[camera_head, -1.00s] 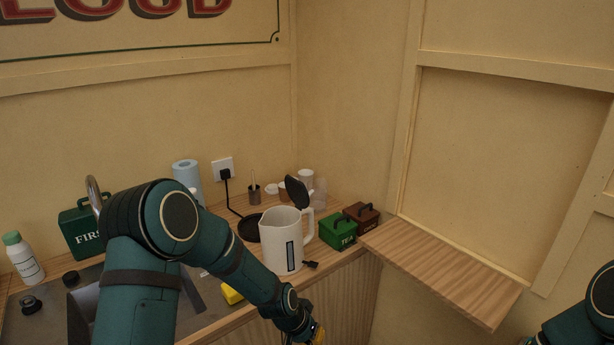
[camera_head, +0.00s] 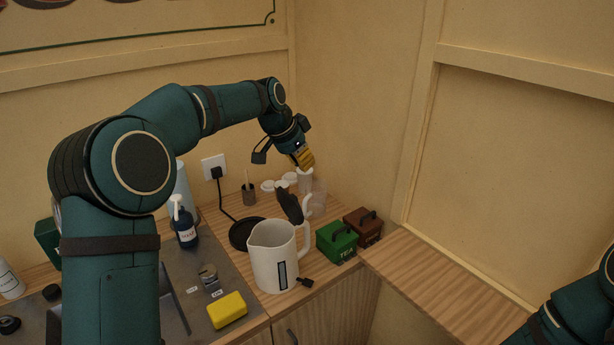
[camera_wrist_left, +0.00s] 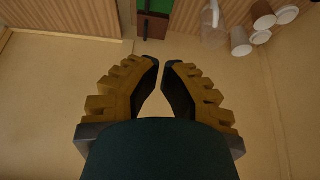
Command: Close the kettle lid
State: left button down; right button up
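The white kettle (camera_head: 266,265) stands near the counter's front edge in the head view, its spout to the left and handle to the right. Its black lid (camera_head: 291,207) is open, tilted up above the handle side. My left gripper (camera_head: 306,164) is behind and above the lid, near the back corner, apart from the kettle. In the left wrist view its fingertips (camera_wrist_left: 163,63) nearly meet, with a narrow empty gap. The kettle and lid do not show in that view. My right gripper is out of view; only part of my right arm shows.
A green tea box (camera_head: 337,243) and a brown box (camera_head: 364,228) stand right of the kettle. White cups (camera_wrist_left: 262,14) and a clear jug (camera_wrist_left: 213,25) are near the back wall. A black kettle base (camera_head: 246,235), a yellow sponge (camera_head: 227,311) and a dark bottle (camera_head: 184,224) are to the left.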

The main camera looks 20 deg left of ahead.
aim_at(293, 207)
pick_arm(q)
notch_tip(293, 207, down, 9)
jog(key=shift+d+f, duration=0.2)
dwell(0.6)
